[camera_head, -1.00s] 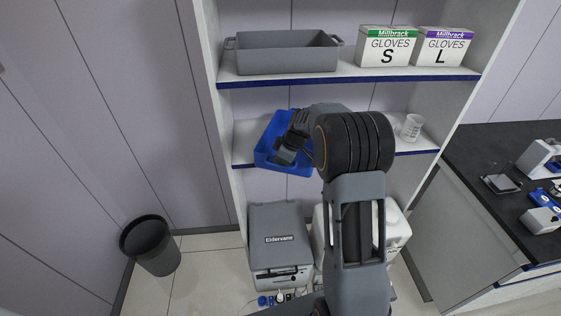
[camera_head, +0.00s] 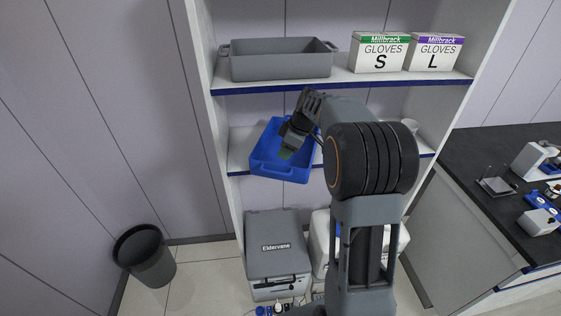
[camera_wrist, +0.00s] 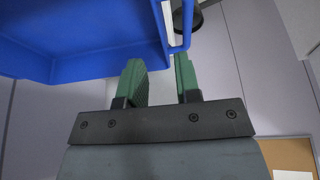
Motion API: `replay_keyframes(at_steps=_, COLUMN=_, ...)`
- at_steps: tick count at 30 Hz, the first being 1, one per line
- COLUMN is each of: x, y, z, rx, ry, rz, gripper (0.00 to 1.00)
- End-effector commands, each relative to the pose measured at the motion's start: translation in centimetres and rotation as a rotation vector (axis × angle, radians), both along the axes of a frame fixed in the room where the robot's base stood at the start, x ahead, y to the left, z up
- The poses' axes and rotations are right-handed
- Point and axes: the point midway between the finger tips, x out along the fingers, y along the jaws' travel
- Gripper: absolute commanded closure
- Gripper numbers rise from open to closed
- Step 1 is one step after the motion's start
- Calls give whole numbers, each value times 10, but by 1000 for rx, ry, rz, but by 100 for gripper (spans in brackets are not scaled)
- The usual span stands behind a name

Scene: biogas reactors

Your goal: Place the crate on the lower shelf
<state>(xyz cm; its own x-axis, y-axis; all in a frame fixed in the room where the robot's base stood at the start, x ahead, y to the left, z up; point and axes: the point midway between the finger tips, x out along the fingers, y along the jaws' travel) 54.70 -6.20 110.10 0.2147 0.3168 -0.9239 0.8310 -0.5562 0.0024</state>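The blue crate (camera_head: 283,173) is on the lower shelf (camera_head: 238,165) in the head view, turned at an angle. Its near corner reaches past the shelf's front edge. In the wrist view the blue crate (camera_wrist: 95,62) fills the upper left, with its handle bar at the top centre. My gripper (camera_head: 287,153) is over the crate's inside in the head view. In the wrist view my gripper (camera_wrist: 161,75) has its green fingers apart, with a clear gap near the crate's rim and handle. I cannot tell whether a finger touches the crate.
A grey crate (camera_head: 280,68) and two glove boxes (camera_head: 378,52) (camera_head: 433,52) stand on the upper shelf (camera_head: 345,82). A white beaker (camera_head: 410,126) is right of my arm on the lower shelf. A grey Eldervane box (camera_head: 277,260) stands below. A black bin (camera_head: 145,257) is at left.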

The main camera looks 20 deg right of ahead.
Motion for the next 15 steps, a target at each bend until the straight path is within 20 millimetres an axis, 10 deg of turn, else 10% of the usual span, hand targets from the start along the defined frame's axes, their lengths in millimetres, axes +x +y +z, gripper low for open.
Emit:
replay_keyframes(at_steps=9, x=-14, y=-4, z=32, rx=-6, ry=7, rz=-29, gripper=69)
replay_keyframes(at_steps=15, x=-74, y=25, z=52, rx=-45, ry=51, rz=-265, gripper=69)
